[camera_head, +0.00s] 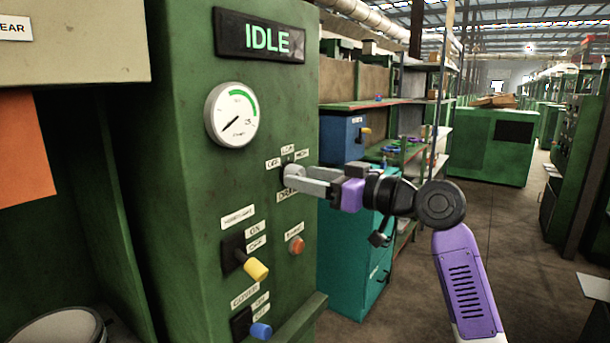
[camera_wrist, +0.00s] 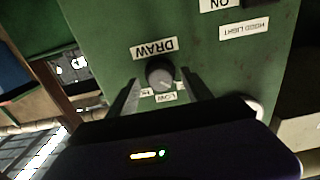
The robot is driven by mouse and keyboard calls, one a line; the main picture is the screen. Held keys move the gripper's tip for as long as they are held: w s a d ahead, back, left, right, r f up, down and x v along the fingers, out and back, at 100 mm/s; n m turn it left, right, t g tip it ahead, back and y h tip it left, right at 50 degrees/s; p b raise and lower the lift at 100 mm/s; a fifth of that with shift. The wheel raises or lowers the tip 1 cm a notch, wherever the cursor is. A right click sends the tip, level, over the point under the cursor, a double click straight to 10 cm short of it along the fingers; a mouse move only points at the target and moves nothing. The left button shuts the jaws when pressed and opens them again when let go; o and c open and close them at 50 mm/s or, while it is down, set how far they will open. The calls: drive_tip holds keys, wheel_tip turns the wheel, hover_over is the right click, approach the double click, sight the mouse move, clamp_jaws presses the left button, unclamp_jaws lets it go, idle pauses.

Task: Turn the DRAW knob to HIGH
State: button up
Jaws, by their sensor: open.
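The DRAW knob (camera_wrist: 160,72) is a round grey knob on the green machine panel. In the wrist view, upside down, the DRAW label (camera_wrist: 155,48) is above it and the LOW label (camera_wrist: 166,97) below it. A partly covered label shows at the lower left. The pointer is too small to read surely. My gripper (camera_wrist: 160,80) is open, with one finger on each side of the knob; I cannot tell whether they touch it. In the head view my gripper (camera_head: 297,178) reaches the panel from the right and partly hides the knob, under the OFF, LOW and HIGH labels (camera_head: 287,156).
The display (camera_head: 262,38) reads IDLE. The gauge (camera_head: 232,114) has its needle at lower left. Below the knob are a yellow-handled switch (camera_head: 256,269), an orange button (camera_head: 297,245) and a blue-handled switch (camera_head: 261,331). A teal cabinet (camera_head: 345,265) stands behind my arm.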

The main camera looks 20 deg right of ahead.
drive_tip(key=shift+w+a, duration=0.35)
drive_tip(key=shift+w, duration=0.1)
clamp_jaws()
